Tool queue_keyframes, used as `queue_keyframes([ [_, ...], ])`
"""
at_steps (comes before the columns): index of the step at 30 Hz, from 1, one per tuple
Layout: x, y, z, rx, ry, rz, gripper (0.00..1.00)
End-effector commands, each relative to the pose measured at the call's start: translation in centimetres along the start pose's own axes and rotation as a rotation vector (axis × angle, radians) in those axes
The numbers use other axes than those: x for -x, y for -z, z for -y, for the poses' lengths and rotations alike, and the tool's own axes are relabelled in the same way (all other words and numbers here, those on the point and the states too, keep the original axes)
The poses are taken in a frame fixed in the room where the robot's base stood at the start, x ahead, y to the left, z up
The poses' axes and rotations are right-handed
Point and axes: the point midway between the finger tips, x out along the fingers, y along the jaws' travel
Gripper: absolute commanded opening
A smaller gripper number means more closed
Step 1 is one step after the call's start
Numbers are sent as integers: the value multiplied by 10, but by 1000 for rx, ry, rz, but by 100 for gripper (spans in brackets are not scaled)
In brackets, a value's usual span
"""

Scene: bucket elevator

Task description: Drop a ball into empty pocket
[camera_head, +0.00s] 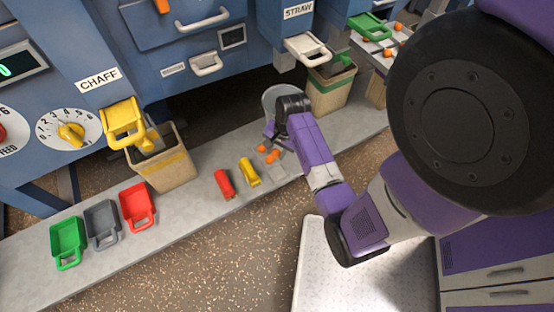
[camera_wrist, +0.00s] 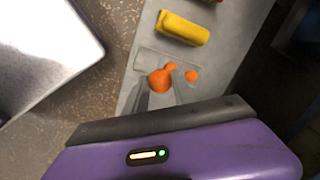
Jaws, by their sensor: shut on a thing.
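My gripper (camera_wrist: 165,90) points down over the grey ledge. Its two fingers are closed around an orange ball (camera_wrist: 159,81), which looks larger than the others in the wrist view. Two more orange balls, one behind it (camera_wrist: 171,68) and one to its right (camera_wrist: 192,76), show beyond the fingers. In the head view the orange balls (camera_head: 269,152) form a small cluster below my gripper's dark wrist; which one is held is hard to tell there. I cannot make out an empty pocket in either view.
Green (camera_head: 67,242), grey (camera_head: 102,221) and red (camera_head: 137,206) scoops sit further left. Bins stand under the CHAFF (camera_head: 164,168) and STRAW (camera_head: 329,92) outlets. A tray at the upper right (camera_head: 377,58) bears orange balls.

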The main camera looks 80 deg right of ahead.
Motion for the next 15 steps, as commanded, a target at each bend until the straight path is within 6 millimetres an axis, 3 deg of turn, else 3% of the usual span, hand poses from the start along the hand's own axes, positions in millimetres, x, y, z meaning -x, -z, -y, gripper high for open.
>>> queue_keyframes([
  [1,16,0,4,2,3,-2,0],
  [6,48,1,10,1,3,-2,0],
  [15,71,0,15,1,2,-1,0],
])
